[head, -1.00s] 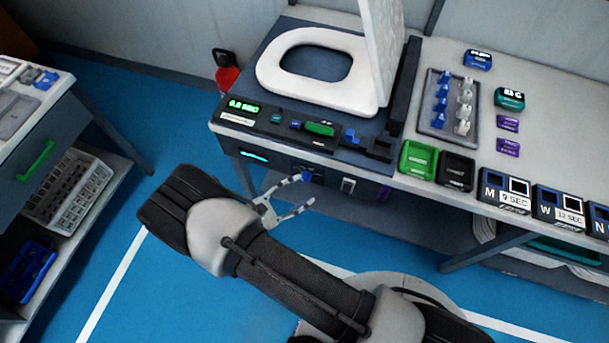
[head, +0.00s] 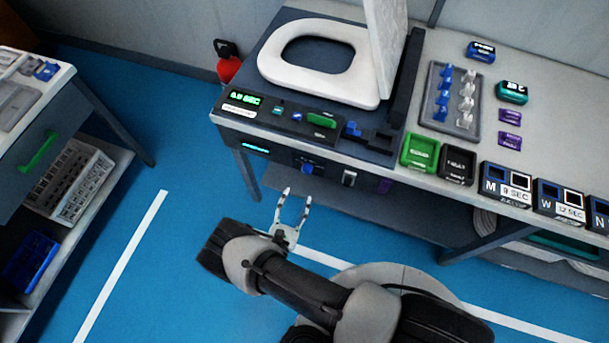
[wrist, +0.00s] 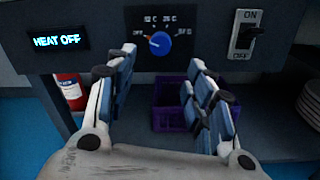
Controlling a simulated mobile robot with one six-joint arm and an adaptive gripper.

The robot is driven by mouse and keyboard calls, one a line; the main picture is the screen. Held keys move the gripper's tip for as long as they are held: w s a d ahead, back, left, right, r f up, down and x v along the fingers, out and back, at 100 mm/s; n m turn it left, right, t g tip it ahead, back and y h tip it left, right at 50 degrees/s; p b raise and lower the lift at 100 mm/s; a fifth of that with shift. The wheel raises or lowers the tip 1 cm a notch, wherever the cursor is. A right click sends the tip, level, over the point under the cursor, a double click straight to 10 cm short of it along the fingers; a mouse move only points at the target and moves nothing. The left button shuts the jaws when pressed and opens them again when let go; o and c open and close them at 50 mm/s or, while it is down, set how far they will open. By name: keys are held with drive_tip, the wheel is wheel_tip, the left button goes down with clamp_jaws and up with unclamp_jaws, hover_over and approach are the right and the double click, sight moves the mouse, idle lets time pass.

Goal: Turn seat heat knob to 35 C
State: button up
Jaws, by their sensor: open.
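The blue seat heat knob (wrist: 158,43) is on a dark dial plate on the front panel under the toilet seat. Its orange pointer aims left, towards the OFF mark; the other dial labels are small, with two ending in C above. The display (wrist: 57,41) left of it reads HEAT OFF. In the head view the knob (head: 307,168) shows below the bench's front edge. My gripper (head: 297,196) is open and empty, in front of and below the knob, apart from it. In the wrist view its fingers (wrist: 163,62) stand either side below the knob.
An ON/OFF switch (wrist: 243,38) sits right of the knob. A purple bin (wrist: 178,103) and a red extinguisher (wrist: 70,90) are behind, below the panel. The toilet seat (head: 318,88) is on the bench above. Blue floor in front is clear.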

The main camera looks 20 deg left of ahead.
sight(306, 173)
drive_tip(key=w, duration=0.5)
drive_tip(key=w+b, duration=0.1)
drive_tip(key=w, duration=0.3)
drive_tip(key=shift+w+d, duration=0.2)
drive_tip(key=shift+w, duration=0.2)
drive_tip(key=shift+c, duration=0.2)
drive_tip(key=c, duration=1)
